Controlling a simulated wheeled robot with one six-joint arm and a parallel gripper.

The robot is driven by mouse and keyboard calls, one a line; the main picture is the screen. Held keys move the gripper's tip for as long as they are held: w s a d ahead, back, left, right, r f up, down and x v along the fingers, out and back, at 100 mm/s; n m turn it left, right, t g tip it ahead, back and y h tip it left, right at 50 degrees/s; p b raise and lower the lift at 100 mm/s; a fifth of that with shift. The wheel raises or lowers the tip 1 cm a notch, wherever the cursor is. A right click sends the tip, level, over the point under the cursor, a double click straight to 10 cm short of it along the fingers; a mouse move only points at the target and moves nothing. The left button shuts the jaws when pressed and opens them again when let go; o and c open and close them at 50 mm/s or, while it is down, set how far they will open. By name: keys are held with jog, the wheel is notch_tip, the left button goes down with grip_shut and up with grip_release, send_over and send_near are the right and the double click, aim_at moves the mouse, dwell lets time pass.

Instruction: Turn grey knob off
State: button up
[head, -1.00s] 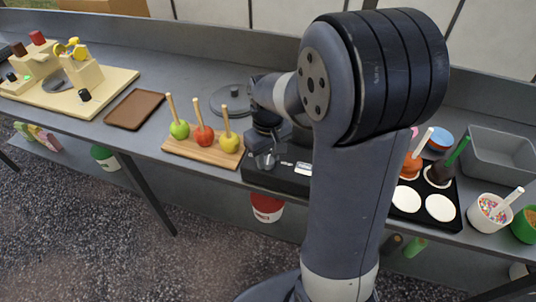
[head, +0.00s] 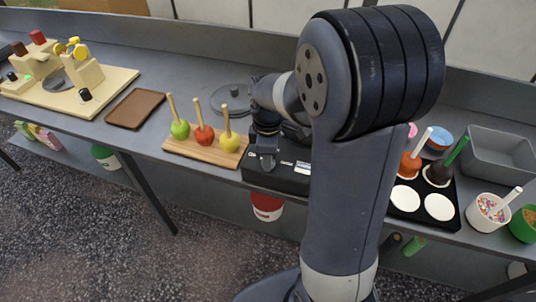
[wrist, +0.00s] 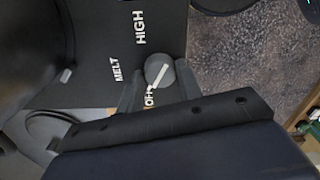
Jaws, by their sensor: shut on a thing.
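The grey knob (wrist: 157,69) sits on the front of a black unit (wrist: 95,45) in the wrist view. My gripper (wrist: 161,74) is shut on it, one finger on each side. The knob's white pointer line runs toward the OFF label (wrist: 149,97), which is partly covered by my gripper. The labels MELT (wrist: 116,69) and HIGH (wrist: 139,28) are readable. In the head view my gripper (head: 267,160) is at the front of the black unit (head: 289,180), and hides the knob there.
A board with several apples on sticks (head: 205,150) stands close left of my gripper. A grey lidded pan (head: 231,98) is behind. A black tray (head: 424,220) and a sprinkles cup (head: 487,218) are at right. A brown tray (head: 134,109) lies at left.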

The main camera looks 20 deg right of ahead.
jog(key=shift+n, duration=0.8)
jog(key=o, duration=1)
jog(key=shift+c, duration=0.2)
notch_tip(320, 180, up, 11)
jog(key=shift+f, duration=0.15)
